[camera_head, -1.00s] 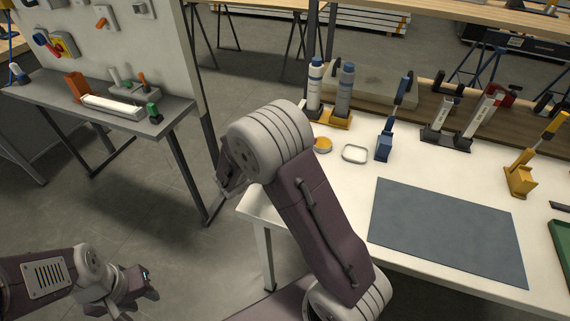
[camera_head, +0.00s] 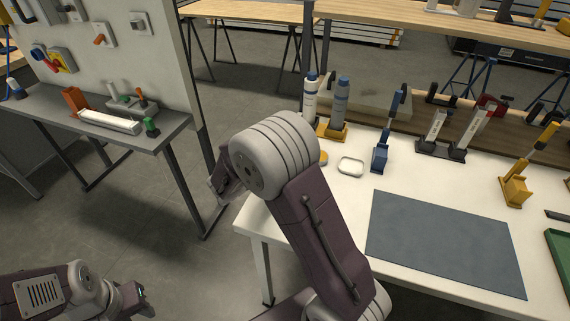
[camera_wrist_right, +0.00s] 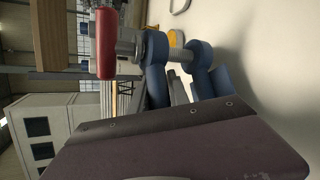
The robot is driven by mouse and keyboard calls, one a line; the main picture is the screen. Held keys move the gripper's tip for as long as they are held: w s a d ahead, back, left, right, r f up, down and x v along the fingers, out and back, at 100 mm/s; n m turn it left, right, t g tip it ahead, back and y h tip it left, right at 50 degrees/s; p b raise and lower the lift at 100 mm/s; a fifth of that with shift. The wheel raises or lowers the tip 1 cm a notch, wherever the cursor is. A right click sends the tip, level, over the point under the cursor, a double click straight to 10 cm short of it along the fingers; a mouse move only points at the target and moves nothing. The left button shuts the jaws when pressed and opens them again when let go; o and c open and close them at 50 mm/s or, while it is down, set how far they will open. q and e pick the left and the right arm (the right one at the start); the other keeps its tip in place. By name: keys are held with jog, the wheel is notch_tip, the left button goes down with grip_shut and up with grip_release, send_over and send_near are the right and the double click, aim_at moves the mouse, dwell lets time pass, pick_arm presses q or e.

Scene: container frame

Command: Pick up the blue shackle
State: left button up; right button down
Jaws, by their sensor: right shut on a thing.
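The blue shackle (camera_wrist_right: 155,48) shows close up in the right wrist view, with two blue eyes, a metal pin and a red pin head. My right gripper (camera_head: 218,188) is shut on it; its dark body fills the bottom of the wrist view and covers the shackle's lower part. In the head view my right arm reaches up in front of the white table, with its gripper left of the wrist. The shackle cannot be made out there. My left gripper (camera_head: 138,300) is low at the bottom left over the floor, and its jaw opening is unclear.
The white table (camera_head: 340,215) bears a grey mat (camera_head: 440,245), a blue-based tool (camera_head: 381,157), a yellow-based tool (camera_head: 515,190), two bottles and a small tray (camera_head: 350,166). A grey bench (camera_head: 165,125) stands at the left. Open floor lies between them.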

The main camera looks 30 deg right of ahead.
jog(key=s+d+r, duration=0.6)
jog(key=s+r, duration=0.2)
jog(key=s, duration=0.2)
jog(key=shift+p, duration=0.3)
